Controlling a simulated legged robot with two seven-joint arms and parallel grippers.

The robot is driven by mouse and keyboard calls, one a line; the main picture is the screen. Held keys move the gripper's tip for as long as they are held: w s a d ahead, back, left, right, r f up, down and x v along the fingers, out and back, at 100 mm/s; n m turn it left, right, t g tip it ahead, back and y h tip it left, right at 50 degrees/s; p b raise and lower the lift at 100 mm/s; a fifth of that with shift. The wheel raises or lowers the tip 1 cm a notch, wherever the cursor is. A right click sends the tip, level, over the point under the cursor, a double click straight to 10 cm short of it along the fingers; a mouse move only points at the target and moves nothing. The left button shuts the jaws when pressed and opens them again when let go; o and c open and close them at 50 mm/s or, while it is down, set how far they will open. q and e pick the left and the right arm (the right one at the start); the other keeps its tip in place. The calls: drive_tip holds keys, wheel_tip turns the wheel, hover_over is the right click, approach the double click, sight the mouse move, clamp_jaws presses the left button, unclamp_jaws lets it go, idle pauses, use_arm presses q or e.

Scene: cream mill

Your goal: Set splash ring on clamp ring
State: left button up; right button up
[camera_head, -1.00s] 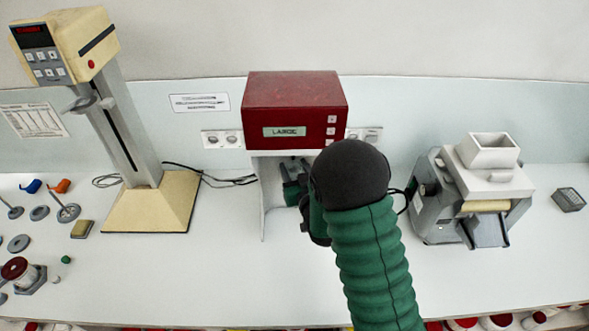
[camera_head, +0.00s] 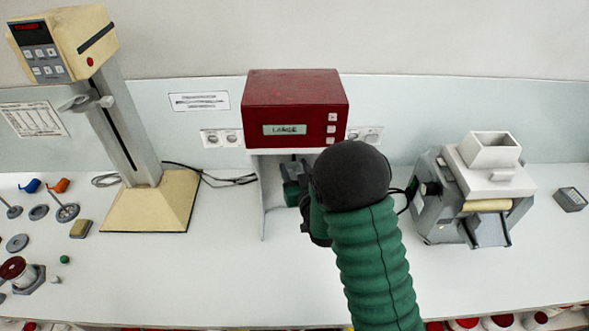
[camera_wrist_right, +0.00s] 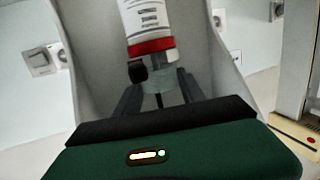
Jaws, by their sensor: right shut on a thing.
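My right arm (camera_head: 365,240) reaches under the red box (camera_head: 296,105), whose display seems to read LARGE. My right gripper shows partly there (camera_head: 292,180); in the right wrist view its grey fingers (camera_wrist_right: 159,92) are shut on a pale grey piece just below a white cylinder with a red band (camera_wrist_right: 150,30). I cannot tell whether the piece and cylinder are joined, or whether the piece is the splash ring. Several ring-like grey parts lie at the left, one a flat grey ring (camera_head: 18,243); which is the clamp ring is unclear. My left gripper is out of view.
A cream stand with a tall column (camera_head: 130,150) is on the left. A grey machine with a white hopper (camera_head: 490,180) stands on the right. A small dark block (camera_head: 570,199) lies at the far right. The bench front between stand and arm is clear.

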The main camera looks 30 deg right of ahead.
drive_tip(key=shift+f, duration=0.3)
idle(0.5)
drive_tip(key=o, duration=1.4)
drive_tip(key=shift+c, duration=0.2)
drive_tip(key=shift+o, duration=0.2)
drive_tip(key=o, duration=0.5)
drive_tip(key=shift+o, duration=0.2)
